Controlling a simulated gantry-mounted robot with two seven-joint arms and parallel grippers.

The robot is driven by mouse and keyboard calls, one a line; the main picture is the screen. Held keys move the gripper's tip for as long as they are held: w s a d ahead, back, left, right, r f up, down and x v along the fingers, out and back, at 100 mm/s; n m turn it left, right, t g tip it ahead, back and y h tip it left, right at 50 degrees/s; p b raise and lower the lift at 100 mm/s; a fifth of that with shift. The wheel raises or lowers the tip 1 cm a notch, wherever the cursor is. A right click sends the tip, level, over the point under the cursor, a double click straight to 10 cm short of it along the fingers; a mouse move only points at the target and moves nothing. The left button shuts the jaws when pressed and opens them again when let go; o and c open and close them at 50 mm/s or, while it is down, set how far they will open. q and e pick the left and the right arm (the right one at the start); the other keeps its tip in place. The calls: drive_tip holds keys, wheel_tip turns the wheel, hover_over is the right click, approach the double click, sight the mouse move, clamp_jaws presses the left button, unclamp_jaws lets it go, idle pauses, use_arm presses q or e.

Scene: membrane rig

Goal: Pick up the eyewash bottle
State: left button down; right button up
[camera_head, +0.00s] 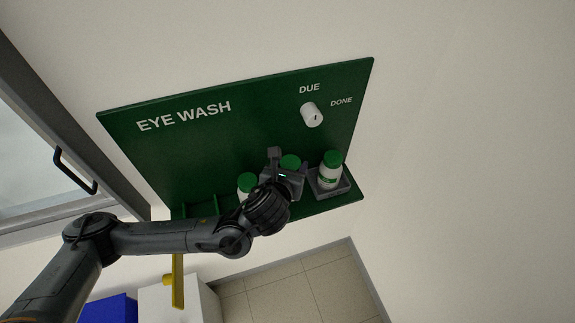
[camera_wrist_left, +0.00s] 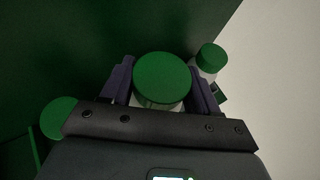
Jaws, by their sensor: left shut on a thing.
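My left gripper (camera_head: 287,174) reaches in from the left to the green eye wash station, at the shelf along its lower edge. In the left wrist view the gripper (camera_wrist_left: 162,90) is shut on an eyewash bottle with a round green cap (camera_wrist_left: 162,78); its white body is mostly hidden. The cap of this bottle (camera_head: 290,161) also shows behind the gripper in the head view. A second white bottle with a green cap (camera_head: 330,168) stands to the right in a grey holder. A third bottle (camera_head: 247,184) is to the left, partly hidden by my arm. My right gripper is out of view.
The green board (camera_head: 220,145) reads EYE WASH and has a white knob (camera_head: 312,115) by DUE and DONE. A dark-framed door with a handle (camera_head: 74,171) is at left. A white box (camera_head: 168,305), a blue box (camera_head: 108,309) and a yellow post (camera_head: 178,282) stand below.

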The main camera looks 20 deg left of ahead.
use_arm(q)
drive_tip(key=s+d+b, duration=0.7)
drive_tip(key=s+d, duration=0.3)
drive_tip(key=s, duration=0.3)
drive_tip(key=shift+d, duration=0.35)
idle(0.9)
